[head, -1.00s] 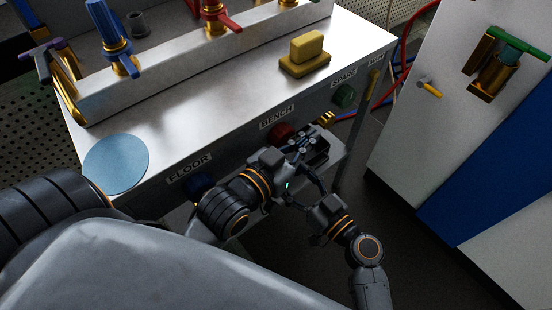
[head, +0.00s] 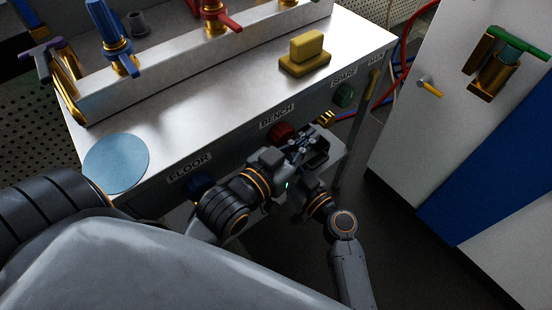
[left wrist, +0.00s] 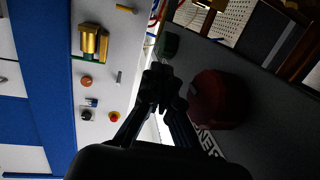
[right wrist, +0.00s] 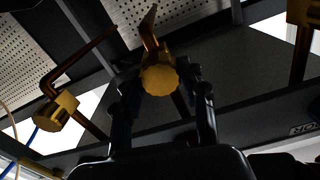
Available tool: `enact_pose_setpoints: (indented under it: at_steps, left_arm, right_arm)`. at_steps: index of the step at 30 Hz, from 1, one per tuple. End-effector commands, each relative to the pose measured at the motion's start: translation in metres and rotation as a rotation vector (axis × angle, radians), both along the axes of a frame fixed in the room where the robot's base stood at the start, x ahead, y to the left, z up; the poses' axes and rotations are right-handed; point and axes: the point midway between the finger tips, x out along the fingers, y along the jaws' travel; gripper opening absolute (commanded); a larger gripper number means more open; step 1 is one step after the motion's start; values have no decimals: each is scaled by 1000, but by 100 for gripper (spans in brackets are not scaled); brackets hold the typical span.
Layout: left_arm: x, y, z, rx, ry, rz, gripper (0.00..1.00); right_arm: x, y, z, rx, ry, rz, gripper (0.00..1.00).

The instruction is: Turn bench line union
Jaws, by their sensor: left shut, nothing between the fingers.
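The red union knob (head: 280,131) sits on the bench's front panel under the BENCH label (head: 277,114). In the left wrist view the dark red knob (left wrist: 218,98) is right of my left gripper (left wrist: 160,85), whose fingers are together and empty. In the head view my left gripper (head: 308,148) is just right of the red knob. My right gripper (right wrist: 162,85) is open, with a brass hex fitting (right wrist: 160,80) and its copper pipe showing between the fingertips. I cannot tell if they touch it. In the head view its fingers are hidden near the left gripper.
A blue knob (head: 201,184) is under FLOOR and a green knob (head: 344,95) under SPARE. A second brass fitting (right wrist: 57,112) with bent copper pipe is left in the right wrist view. A yellow block (head: 306,48) and blue disc (head: 116,163) lie on the bench top.

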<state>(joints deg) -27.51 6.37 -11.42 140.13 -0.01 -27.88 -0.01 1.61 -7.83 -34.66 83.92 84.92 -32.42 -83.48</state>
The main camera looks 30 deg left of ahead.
Motion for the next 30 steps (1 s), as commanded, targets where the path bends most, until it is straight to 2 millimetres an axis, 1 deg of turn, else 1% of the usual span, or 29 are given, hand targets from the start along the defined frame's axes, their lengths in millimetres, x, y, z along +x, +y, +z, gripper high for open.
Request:
enact_pose_setpoints:
  at_steps: [7,9,16,24,30]
  left_arm:
    - [0,0,0,-3,-7,0,0]
    - [1,-1,4,-8,-29,-2,0]
    - [4,-6,35,-51,-200,-14,0]
    - [-4,-10,76,-111,-425,-26,0]
    - [-10,-11,94,-139,-523,-31,0]
  right_arm:
    - [0,0,-1,5,12,0,10]
    - [0,0,-1,11,26,0,10]
    - [0,0,-2,56,134,0,10]
    - [0,0,-2,142,341,0,10]
    - [0,0,-1,203,491,0,10]
